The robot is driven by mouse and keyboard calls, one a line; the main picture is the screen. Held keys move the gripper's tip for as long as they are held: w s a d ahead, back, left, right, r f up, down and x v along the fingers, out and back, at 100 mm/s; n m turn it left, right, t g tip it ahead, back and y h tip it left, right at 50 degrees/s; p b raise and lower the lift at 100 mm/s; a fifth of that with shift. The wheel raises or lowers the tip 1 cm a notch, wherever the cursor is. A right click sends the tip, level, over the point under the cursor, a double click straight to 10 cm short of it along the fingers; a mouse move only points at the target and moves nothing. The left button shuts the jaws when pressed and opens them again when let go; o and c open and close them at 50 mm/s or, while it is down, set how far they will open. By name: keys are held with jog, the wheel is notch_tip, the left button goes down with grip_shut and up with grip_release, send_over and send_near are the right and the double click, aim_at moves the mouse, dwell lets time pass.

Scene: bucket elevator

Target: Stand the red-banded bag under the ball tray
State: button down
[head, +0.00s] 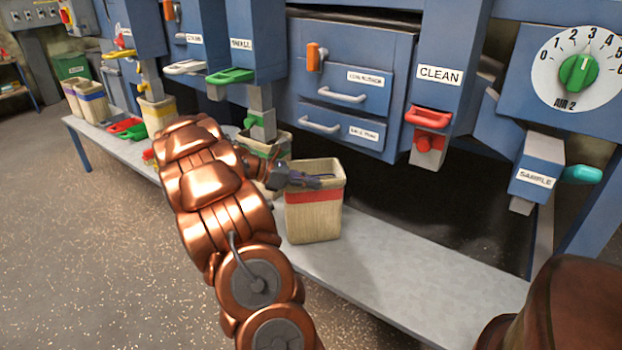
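The red-banded bag (313,222) is an upright, open-topped tan bag with a red band below its rim. It appears to be on or just above the grey bench, below and left of two blue drawers; contact underneath is unclear. My gripper (308,181) is at the bag's rim on the left, its dark fingers reaching across the opening. Whether they pinch the wall is hard to tell. No part clearly reads as the ball tray; the lower drawer (347,127) has a label too blurred to read surely.
The bench (420,262) is bare to the right of the bag. A green-banded bag (268,143) stands behind my arm under a green-handled spout (232,76). A red-handled CLEAN spout (429,117) and a SAMPLE spout (539,172) hang at the right.

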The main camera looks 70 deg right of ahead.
jog(key=shift+f, duration=0.15)
jog(key=c, duration=1.7)
grip_release()
jog(key=shift+f, duration=0.15)
jog(key=o, duration=0.4)
jog(key=p+v, duration=0.3)
jog(key=v, duration=0.9)
jog(key=shift+a, duration=0.15)
jog(key=shift+a, duration=0.1)
